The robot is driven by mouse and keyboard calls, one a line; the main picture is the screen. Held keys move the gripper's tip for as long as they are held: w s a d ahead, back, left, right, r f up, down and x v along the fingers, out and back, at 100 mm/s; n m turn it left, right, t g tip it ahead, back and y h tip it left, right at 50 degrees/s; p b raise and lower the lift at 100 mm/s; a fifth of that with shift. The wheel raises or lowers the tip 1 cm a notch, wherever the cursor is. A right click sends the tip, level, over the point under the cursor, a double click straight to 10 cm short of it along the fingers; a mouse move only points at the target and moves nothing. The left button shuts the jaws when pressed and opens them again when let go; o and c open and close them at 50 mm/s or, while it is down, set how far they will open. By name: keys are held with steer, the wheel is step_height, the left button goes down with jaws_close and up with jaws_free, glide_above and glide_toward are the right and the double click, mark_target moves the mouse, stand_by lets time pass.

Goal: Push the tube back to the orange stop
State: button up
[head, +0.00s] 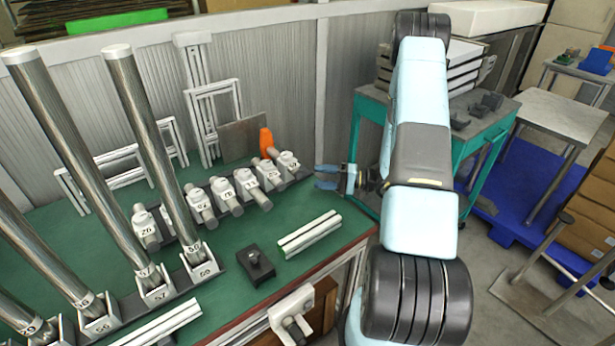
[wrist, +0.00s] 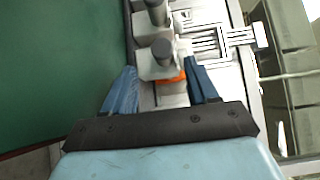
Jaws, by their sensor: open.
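An orange stop (head: 266,143) stands upright at the far end of the green bench, behind a row of numbered grey holders. The short grey tubes lie in these holders; the end holder (head: 288,160) is nearest the stop. Which tube is the task's is not clear. My gripper (head: 326,178), with blue fingers, is open and empty, off the bench's right edge and to the right of the end holder. In the wrist view, my gripper (wrist: 162,90) has a grey holder with a dark round tube end (wrist: 162,52) beyond its fingertips. Part of the orange stop (wrist: 172,79) shows beside that holder.
Tall steel tubes (head: 140,150) stand in holders at the left of the bench. A black block with a knob (head: 256,263) and a white rail (head: 310,232) lie in front of the row. A teal cart (head: 490,125) stands to the right, behind my arm.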

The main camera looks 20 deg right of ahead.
steer(key=shift+v, duration=2.7)
steer(key=s+a+r+n+g+h, duration=0.2)
steer(key=s+a+r+g, duration=0.15)
steer(key=r, duration=0.35)
steer(key=s+a+r+n+g+h, duration=0.1)
steer(key=s+a+r+g, duration=0.2)
steer(key=r, duration=0.4)
steer(key=s+a+r+n+g+h, duration=0.2)
steer(key=a+r+g, duration=0.1)
steer(key=a+r, duration=0.3)
steer(key=s+r+t+h, duration=0.7)
steer(key=s+r+h, duration=0.4)
steer(key=s+r, duration=0.6)
steer(key=shift+s, duration=0.15)
steer(key=shift+r, duration=0.1)
